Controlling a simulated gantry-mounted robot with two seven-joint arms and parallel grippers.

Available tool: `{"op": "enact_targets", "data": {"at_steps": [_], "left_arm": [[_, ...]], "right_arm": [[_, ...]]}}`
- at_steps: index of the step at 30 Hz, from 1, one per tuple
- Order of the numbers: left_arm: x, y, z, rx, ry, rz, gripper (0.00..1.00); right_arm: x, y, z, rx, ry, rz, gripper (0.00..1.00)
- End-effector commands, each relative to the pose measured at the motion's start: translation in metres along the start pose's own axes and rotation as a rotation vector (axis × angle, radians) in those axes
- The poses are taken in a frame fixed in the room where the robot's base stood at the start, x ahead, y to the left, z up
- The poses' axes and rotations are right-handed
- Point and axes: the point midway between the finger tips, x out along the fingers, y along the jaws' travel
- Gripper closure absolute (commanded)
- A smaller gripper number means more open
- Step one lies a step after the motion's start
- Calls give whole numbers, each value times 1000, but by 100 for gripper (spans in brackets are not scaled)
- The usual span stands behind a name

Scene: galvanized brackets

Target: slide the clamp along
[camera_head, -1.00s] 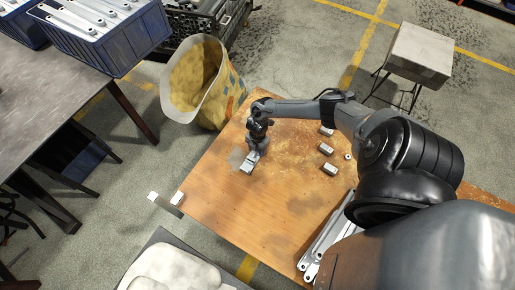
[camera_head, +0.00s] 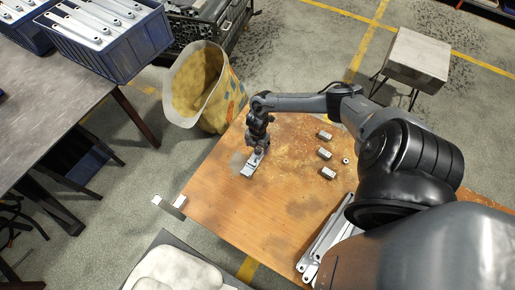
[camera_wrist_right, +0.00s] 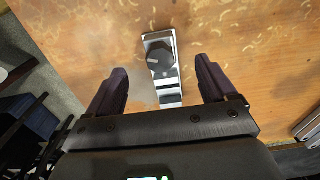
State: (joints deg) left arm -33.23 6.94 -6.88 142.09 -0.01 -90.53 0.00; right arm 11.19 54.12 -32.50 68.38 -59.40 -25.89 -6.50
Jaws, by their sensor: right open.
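The clamp (camera_head: 248,169) is a small silvery metal piece on the wooden table, near its left edge. In the right wrist view the clamp (camera_wrist_right: 163,82) shows a dark round knob on top and a flat narrow end pointing toward my gripper. My right gripper (camera_head: 259,150) is above the clamp in the head view, hiding part of it. In the right wrist view its two dark fingers (camera_wrist_right: 160,85) stand wide apart, with the clamp between and beyond them and a gap on both sides. Nothing is held. My left gripper is not in view.
Several small metal blocks (camera_head: 326,153) and a ring (camera_head: 346,161) lie right of the clamp. Long metal bars (camera_head: 327,240) lie at the table's (camera_head: 230,225) front. A yellow-lined sack (camera_head: 205,90) stands beyond the far left edge. Bare wood surrounds the clamp.

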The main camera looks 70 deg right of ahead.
Motion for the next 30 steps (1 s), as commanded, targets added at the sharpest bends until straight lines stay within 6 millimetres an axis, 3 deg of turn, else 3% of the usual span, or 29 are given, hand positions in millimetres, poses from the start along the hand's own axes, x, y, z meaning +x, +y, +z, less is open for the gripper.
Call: {"op": "enact_targets", "data": {"at_steps": [3,10,26,30], "left_arm": [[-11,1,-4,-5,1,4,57],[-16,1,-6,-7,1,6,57],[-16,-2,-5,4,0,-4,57],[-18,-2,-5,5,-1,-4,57]], "right_arm": [[-20,0,0,-1,-1,0,15],[-37,0,0,0,0,-1,15],[-38,-1,0,0,0,-2,15],[-30,-17,-1,-2,1,-29,15]]}}
